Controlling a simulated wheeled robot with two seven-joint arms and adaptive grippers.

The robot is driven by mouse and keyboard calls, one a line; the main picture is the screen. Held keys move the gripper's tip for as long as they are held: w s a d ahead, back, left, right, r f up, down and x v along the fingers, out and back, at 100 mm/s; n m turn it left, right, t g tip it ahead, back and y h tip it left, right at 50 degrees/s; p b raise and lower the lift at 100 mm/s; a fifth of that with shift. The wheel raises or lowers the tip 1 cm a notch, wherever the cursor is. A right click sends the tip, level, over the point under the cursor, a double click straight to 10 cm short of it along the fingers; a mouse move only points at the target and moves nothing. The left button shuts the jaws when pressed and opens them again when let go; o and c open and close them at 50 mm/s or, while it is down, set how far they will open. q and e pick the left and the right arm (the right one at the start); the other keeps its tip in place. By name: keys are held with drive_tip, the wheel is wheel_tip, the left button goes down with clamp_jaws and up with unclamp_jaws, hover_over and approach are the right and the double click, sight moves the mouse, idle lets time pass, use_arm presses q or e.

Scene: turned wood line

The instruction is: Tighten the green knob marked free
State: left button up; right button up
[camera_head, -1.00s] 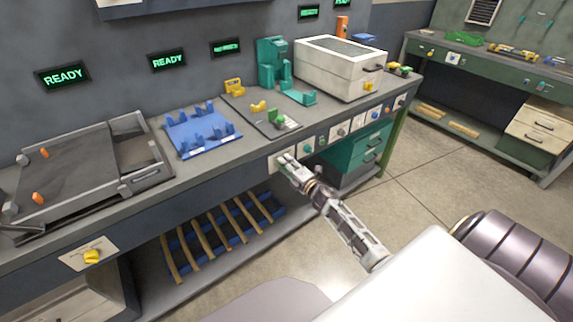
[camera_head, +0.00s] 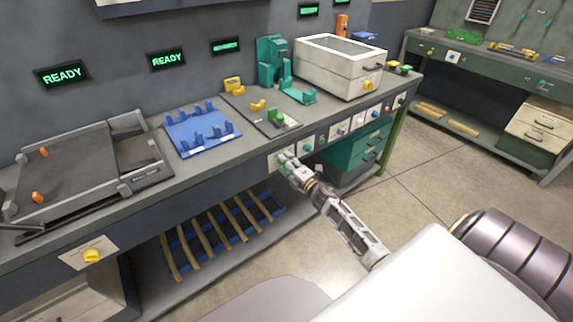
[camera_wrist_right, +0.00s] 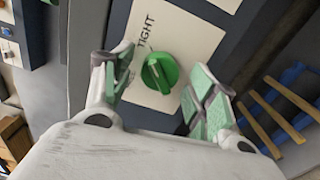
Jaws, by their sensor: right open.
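In the right wrist view a round green knob (camera_wrist_right: 160,73) with a raised grip bar sits on a cream plate (camera_wrist_right: 195,35). The word TIGHT is printed beside it; other lettering is hard to read or hidden by a finger. My right gripper (camera_wrist_right: 163,90) is open, with one green-padded finger on each side of the knob. I cannot tell whether the pads touch it. In the head view my right gripper (camera_head: 288,160) is at the bench's front panel and hides the knob. My left gripper is not in view.
The bench carries a grey tray fixture (camera_head: 75,180), a blue fixture (camera_head: 200,130) and a white box (camera_head: 340,65). Other plates with knobs line the front panel, including a yellow knob (camera_head: 92,256). Wooden rods lie on a blue rack (camera_head: 275,208) below. Floor at right is clear.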

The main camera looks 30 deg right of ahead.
drive_tip(key=s, duration=1.2)
drive_tip(key=shift+d, duration=0.45)
idle(0.7)
